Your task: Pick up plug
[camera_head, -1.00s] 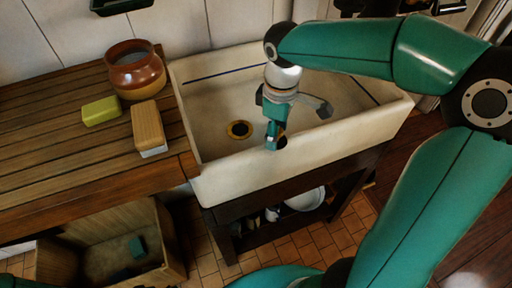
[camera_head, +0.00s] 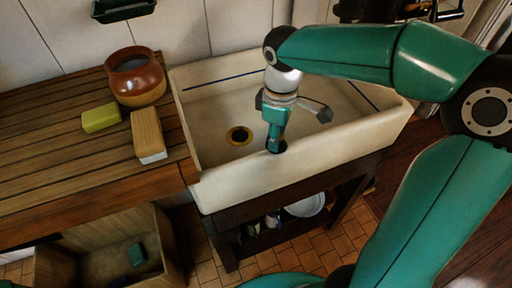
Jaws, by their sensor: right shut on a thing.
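My right gripper (camera_head: 276,138) reaches down over the front rim of the white sink (camera_head: 235,182). Its fingers are shut on a small dark piece at their tips, which I take to be the plug (camera_head: 277,147). Most of the plug is hidden by the fingers, and I cannot tell whether it touches the rim. The brass-ringed drain (camera_head: 239,135) is uncovered in the basin, to the left of the gripper. My left gripper is not in view.
Left of the sink is a wooden counter (camera_head: 60,165) with a brown pot (camera_head: 135,78), a green sponge (camera_head: 101,117) and a wooden brush (camera_head: 148,134). Below stands an open crate (camera_head: 165,245) holding a small teal block (camera_head: 137,254). A white bowl (camera_head: 305,204) sits under the sink.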

